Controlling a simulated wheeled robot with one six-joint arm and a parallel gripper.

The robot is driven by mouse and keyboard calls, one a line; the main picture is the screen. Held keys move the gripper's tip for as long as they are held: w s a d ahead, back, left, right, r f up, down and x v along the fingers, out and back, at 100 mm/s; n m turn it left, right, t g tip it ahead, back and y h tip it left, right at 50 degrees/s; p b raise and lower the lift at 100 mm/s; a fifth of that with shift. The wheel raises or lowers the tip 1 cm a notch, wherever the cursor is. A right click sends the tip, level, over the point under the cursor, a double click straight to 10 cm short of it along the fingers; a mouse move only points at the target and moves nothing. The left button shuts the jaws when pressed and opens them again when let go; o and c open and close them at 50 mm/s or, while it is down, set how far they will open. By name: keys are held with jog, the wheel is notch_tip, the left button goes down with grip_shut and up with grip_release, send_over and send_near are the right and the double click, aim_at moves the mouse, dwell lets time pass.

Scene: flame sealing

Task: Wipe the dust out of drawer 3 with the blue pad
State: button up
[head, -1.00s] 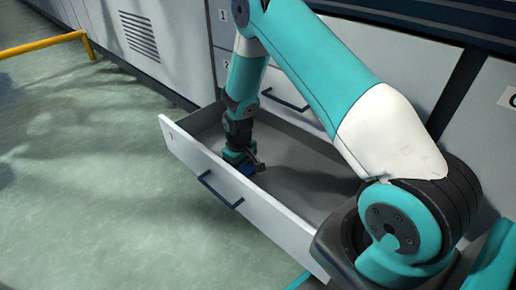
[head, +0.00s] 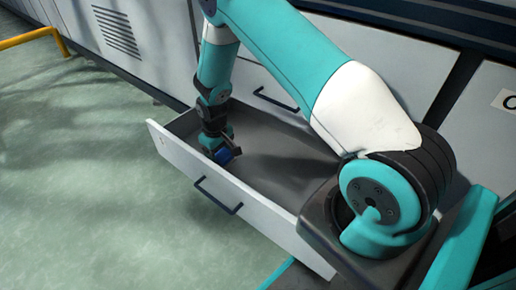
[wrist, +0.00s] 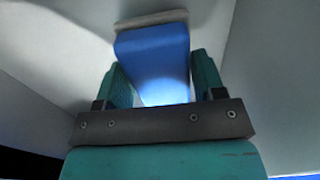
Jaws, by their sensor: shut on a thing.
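Drawer 3 (head: 242,203) is pulled open, with a white front, a dark handle and a grey inside; its number is too small to read. My gripper (head: 219,146) is down inside it, near its left end. The gripper is shut on the blue pad (head: 225,156). In the wrist view the pad (wrist: 154,50) sits between the two teal fingers, with a pale strip along its far edge. I cannot tell whether the pad touches the drawer floor (head: 285,178). No dust stands out clearly; the floor is partly shaded and partly behind my arm.
A closed drawer with a dark handle (head: 276,101) is behind and above the open one. The cabinet front (head: 160,50) runs along the back. A yellow rail (head: 28,38) stands at the far left. Green floor (head: 80,180) lies clear in front.

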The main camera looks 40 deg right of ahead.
jog(key=shift+a+r+p, duration=0.1)
jog(key=shift+r+p, duration=2.15)
jog(key=shift+r, duration=0.5)
